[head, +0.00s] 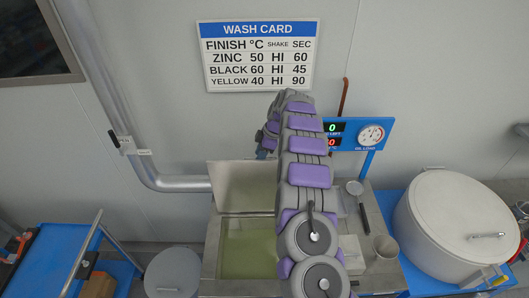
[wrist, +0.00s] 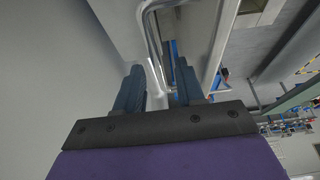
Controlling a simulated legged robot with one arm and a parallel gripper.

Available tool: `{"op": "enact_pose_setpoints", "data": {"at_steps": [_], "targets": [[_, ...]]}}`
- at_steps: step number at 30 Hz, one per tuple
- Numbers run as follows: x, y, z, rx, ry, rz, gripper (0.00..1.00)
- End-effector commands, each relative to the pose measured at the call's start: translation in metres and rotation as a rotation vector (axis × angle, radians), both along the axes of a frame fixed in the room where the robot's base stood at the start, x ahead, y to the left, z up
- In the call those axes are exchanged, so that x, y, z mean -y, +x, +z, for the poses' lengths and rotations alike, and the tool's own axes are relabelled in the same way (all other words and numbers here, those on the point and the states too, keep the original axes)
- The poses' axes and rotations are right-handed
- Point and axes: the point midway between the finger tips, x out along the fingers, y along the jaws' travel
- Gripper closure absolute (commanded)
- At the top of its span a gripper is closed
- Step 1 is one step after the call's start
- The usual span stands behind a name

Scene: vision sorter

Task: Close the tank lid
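The wash tank (head: 211,262) stands below the wall card, with greenish liquid showing inside. Its lid (head: 226,188) is a flat pale metal panel raised upright along the tank's back edge, so the tank is open. My arm crosses in front and hides the lid's right part. My gripper (head: 265,145) is near the lid's top edge, mostly hidden behind my arm. In the wrist view my gripper (wrist: 159,80) has its two dark fingers apart. A bent metal bar (wrist: 152,38) shows ahead and partly between them; I cannot tell whether they touch it.
A blue display stand with a gauge (head: 371,134) and a copper-coloured pipe (head: 345,97) are right of my arm. A large white lidded drum (head: 450,215) stands right, a grey round bin (head: 172,272) left of the tank, and a blue cart (head: 50,262) at far left.

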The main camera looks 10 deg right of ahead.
Motion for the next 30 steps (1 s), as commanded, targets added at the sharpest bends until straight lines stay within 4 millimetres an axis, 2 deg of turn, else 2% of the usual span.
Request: {"op": "enact_pose_setpoints", "data": {"at_steps": [6,12,18,24,30], "targets": [[0.018,0.001,0.0,0.001,0.014,-0.002,0.63],[0.032,0.0,-0.002,-0.002,0.025,-0.005,0.82],[0.018,0.001,0.0,0.001,0.013,-0.003,1.0],[0.004,0.001,0.001,0.003,0.004,-0.001,1.0],[0.001,0.002,0.0,0.001,0.01,0.004,1.0]]}}
